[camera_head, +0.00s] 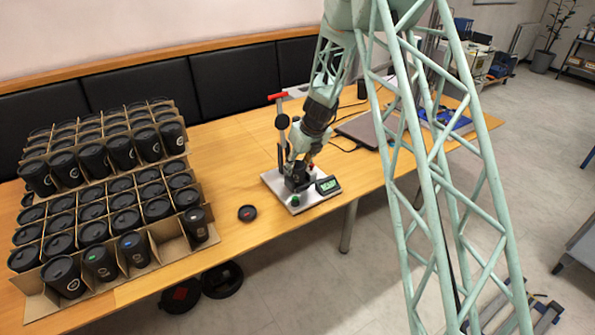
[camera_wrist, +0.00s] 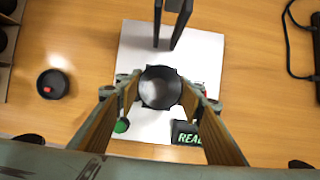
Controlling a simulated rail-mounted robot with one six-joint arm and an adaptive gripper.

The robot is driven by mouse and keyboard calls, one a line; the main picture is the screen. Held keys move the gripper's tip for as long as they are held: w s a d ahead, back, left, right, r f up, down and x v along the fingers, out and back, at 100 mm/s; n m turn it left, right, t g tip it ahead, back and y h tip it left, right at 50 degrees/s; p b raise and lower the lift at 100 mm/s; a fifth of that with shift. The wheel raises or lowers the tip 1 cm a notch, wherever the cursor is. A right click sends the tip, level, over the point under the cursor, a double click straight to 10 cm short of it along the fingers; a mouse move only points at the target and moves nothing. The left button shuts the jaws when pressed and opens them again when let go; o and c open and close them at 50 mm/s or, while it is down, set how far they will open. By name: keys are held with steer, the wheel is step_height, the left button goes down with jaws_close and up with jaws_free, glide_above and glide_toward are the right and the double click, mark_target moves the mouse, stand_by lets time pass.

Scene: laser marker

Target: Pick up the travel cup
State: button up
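The travel cup (camera_wrist: 160,87) is a black, lidless cup. It stands upright on the white plate of the laser marker (camera_wrist: 135,55), its open mouth facing my wrist camera. My gripper (camera_wrist: 161,92) is lowered over the marker, with one finger on each side of the cup. The fingertips are at or very close to its sides; whether they press on it is unclear. In the head view my gripper (camera_head: 299,172) largely hides the cup. A black lid (camera_head: 247,213) lies apart on the table; it also shows in the wrist view (camera_wrist: 52,84).
The marker's dark column (camera_head: 282,135) with a red handle rises close behind my gripper. Its display (camera_wrist: 189,134) reads "READ...", partly covered by a finger. Cardboard crates (camera_head: 165,243) of black lidded cups fill the table's left. A laptop (camera_head: 366,130) lies farther right.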

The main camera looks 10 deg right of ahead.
step_height(320, 180, up, 10)
steer(key=p, duration=0.4)
stand_by(0.4)
steer(key=shift+a+n, duration=0.15)
steer(key=shift+n, duration=0.15)
stand_by(0.5)
steer(key=s+r+n+g, duration=0.4)
steer(key=s+r+n, duration=0.2)
steer(key=n, duration=0.8)
steer(key=s+r+n+g, duration=0.4)
steer(key=r+n, duration=0.3)
steer(key=n, duration=0.6)
steer(key=shift+s+n+g, duration=0.3)
steer(key=shift+s+n, duration=0.1)
steer(key=shift+s, duration=0.5)
